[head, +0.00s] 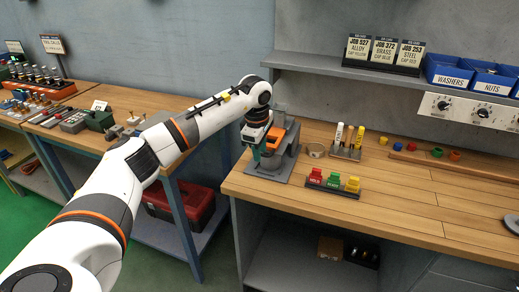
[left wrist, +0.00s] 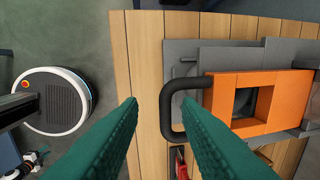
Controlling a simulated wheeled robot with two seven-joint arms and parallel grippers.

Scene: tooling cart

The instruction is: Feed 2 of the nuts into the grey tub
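My left gripper (head: 262,155) is at the grey and orange device (head: 283,140) on the left end of the wooden bench. In the left wrist view its green fingers (left wrist: 160,102) are apart and empty. The device's black loop handle (left wrist: 166,112) shows between the fingertips, with its orange frame (left wrist: 225,100) to the right; I cannot tell whether the fingers touch it. A blue bin labelled NUTS (head: 490,84) stands on the shelf at the right; its contents are too small to tell. I cannot make out a grey tub. My right gripper is not in view.
Red, green and yellow blocks (head: 333,181) stand in a dark holder at the bench's front. Behind are a tan ring (head: 316,150) and a marker stand (head: 346,152). Small coloured pieces (head: 437,152) lie along the back right. The bench's front right is mostly clear.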

